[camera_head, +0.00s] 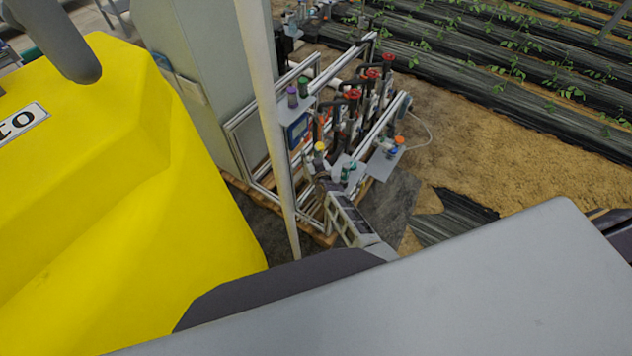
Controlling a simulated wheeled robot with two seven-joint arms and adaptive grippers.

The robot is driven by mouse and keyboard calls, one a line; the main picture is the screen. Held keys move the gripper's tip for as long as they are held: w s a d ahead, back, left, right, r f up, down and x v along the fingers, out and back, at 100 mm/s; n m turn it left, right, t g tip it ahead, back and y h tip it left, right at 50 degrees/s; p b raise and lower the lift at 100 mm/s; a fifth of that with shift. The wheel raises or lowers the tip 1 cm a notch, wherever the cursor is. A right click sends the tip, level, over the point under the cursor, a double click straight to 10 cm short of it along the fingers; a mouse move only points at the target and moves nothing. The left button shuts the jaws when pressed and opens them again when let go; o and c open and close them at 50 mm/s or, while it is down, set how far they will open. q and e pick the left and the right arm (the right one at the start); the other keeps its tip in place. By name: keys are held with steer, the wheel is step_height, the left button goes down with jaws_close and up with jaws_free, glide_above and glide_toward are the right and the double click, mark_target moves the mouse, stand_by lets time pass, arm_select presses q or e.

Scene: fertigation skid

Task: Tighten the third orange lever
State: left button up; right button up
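The skid (233,127) is a metal frame with pipes and valves in the upper middle of the head view. Several red-orange handles top its valves, among them a far one (388,58), a middle one (372,74) and a near one (353,94). I cannot tell which is the third lever. A small orange cap (398,140) sits on a plate at the right end. My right gripper (322,172) is in front of the skid, by a yellow-topped part (319,147). Its fingers are too small and cluttered to tell open from shut. My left gripper is out of view.
A pale upright post (268,110) stands close in front of the skid's left part. A grey cabinet (200,60) is behind it. A large yellow body (120,190) fills the left. Bare soil (510,150) and planted rows (500,60) lie to the right.

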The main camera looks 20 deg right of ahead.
steer(key=s+n+g+y, duration=0.1)
steer(key=s+g, duration=0.1)
steer(key=s, duration=0.4)
steer(key=s+a+r+n+g+y, duration=0.1)
steer(key=s+g, duration=0.2)
steer(key=s, duration=0.4)
steer(key=shift+s+a+r+n, duration=0.15)
steer(key=shift+a+r+n, duration=0.05)
steer(key=shift+r+n, duration=0.1)
stand_by(0.6)
